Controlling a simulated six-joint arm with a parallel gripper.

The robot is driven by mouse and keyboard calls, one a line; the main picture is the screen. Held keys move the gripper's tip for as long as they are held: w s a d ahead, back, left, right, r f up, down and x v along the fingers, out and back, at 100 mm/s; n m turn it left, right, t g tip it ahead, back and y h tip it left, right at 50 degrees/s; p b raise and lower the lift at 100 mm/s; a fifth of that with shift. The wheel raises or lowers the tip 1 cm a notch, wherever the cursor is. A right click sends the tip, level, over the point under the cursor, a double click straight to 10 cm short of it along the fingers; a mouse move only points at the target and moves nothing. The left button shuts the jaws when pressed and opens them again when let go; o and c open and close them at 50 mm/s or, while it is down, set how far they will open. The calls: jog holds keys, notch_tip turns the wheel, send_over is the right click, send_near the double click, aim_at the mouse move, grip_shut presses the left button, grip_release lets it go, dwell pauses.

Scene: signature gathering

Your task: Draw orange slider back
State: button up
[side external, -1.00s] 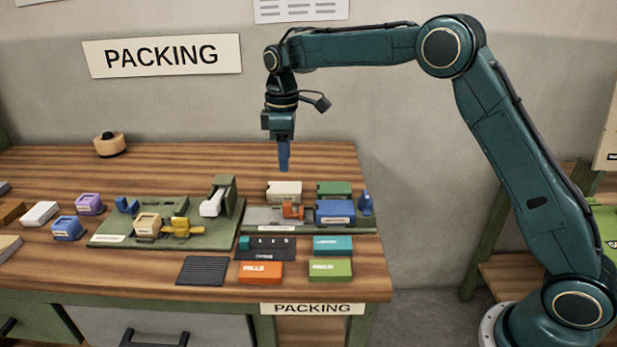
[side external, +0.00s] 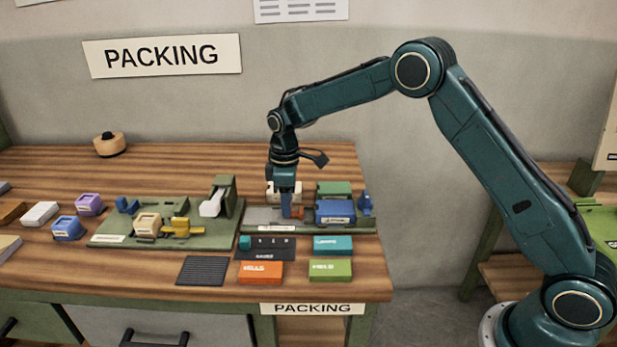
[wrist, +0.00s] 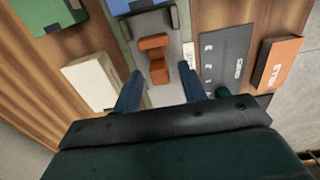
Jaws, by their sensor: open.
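The orange slider (wrist: 155,57) sits on the grey track of the right-hand fixture (side external: 255,216). In the wrist view it lies just beyond the fingertips, roughly centred between them. In the side view the slider (side external: 297,212) is mostly hidden behind my fingers, just left of the blue block (side external: 334,211). My gripper (wrist: 157,92) is open and empty, with one blue finger on each side of the track. In the side view my gripper (side external: 287,214) points straight down, low over the fixture. I cannot tell whether a finger touches the slider.
A cream block (wrist: 91,84) and a green block (wrist: 42,12) stand on one side of the track. A dark gauge plate (wrist: 226,56) and an orange box (wrist: 276,63) lie on the other. The green fixture (side external: 203,236) with a yellow part stands to the left.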

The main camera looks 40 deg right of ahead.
aim_at(250, 216)
jog(key=shift+f, duration=0.2)
grip_shut()
jog(key=shift+w+a, duration=0.1)
jog(key=shift+w+a+r, duration=0.1)
jog(key=shift+w+a, duration=2.55)
jog(key=shift+w, duration=0.15)
jog(key=shift+w+a, duration=0.4)
jog(key=shift+a, duration=0.05)
jog(key=shift+r, duration=0.1)
